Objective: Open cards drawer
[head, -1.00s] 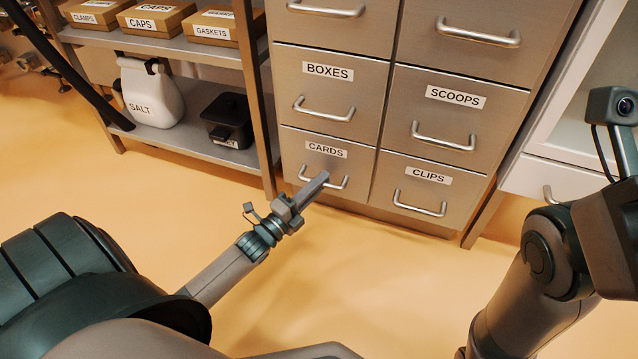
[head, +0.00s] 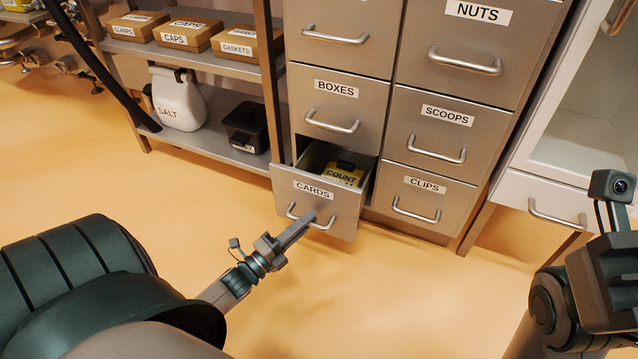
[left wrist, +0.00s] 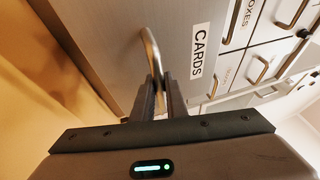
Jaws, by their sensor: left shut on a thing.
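The cards drawer (head: 318,200) is the bottom left drawer of the grey cabinet and stands pulled out. Its label reads CARDS. A yellow and black item marked COUNT (head: 343,175) shows inside it. My left gripper (head: 302,226) is shut on the drawer's bar handle (head: 327,224). In the left wrist view the two fingers (left wrist: 160,90) close around the handle (left wrist: 150,50), beside the CARDS label (left wrist: 200,50). My right arm shows at the right edge of the head view, but its fingertips are not in view.
The clips drawer (head: 425,197), boxes drawer (head: 335,110) and scoops drawer (head: 436,130) are shut. A shelf (head: 190,145) at the left holds a salt container (head: 178,102) and a black box (head: 245,127). The orange floor (head: 400,300) in front is clear.

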